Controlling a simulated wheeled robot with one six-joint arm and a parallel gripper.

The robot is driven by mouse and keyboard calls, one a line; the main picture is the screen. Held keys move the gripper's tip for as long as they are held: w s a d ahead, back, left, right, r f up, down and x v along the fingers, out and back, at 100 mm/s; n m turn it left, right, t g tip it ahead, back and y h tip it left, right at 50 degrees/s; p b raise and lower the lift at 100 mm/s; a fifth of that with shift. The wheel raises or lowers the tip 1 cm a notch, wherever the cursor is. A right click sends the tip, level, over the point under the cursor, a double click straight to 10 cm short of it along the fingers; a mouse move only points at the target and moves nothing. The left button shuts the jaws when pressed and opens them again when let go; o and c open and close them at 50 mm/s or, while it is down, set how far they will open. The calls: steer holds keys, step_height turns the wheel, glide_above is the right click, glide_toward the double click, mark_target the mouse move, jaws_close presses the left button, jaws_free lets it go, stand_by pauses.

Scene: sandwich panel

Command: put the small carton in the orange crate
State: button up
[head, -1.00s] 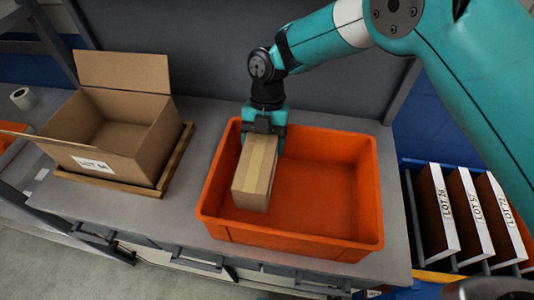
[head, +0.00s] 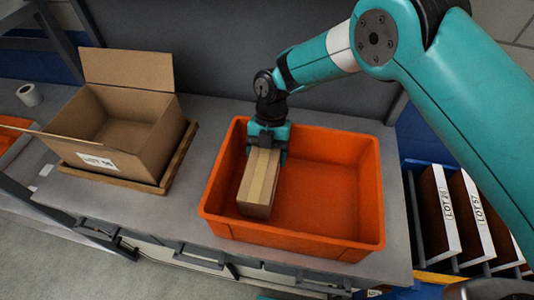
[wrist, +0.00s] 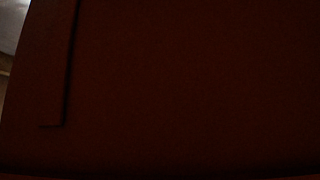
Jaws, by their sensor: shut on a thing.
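The small carton (head: 258,188) is a brown box with a pale tape strip along its top. In the head view it is inside the outline of the orange crate (head: 300,238), in its left part. My gripper (head: 267,146) is shut on the carton's far end. I cannot tell whether the carton's underside touches the crate floor. The wrist view is very dark and shows mostly a reddish-brown surface, likely the crate; neither the carton nor the fingers can be made out there.
A large open cardboard box (head: 122,120) stands on a wooden pallet (head: 172,176) left of the crate. A white roll (head: 28,95) lies at the far left. Brown panels with lot labels (head: 440,215) stand in a rack at the right. The crate's right half is empty.

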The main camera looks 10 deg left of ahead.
steer(key=shift+f, duration=0.1)
steer(key=o, duration=1)
steer(key=shift+r+p, duration=0.4)
steer(key=shift+p, duration=0.05)
steer(key=b+v, duration=0.2)
steer(key=v, duration=0.6)
steer(key=shift+b, duration=0.35)
steer(key=shift+s, duration=0.1)
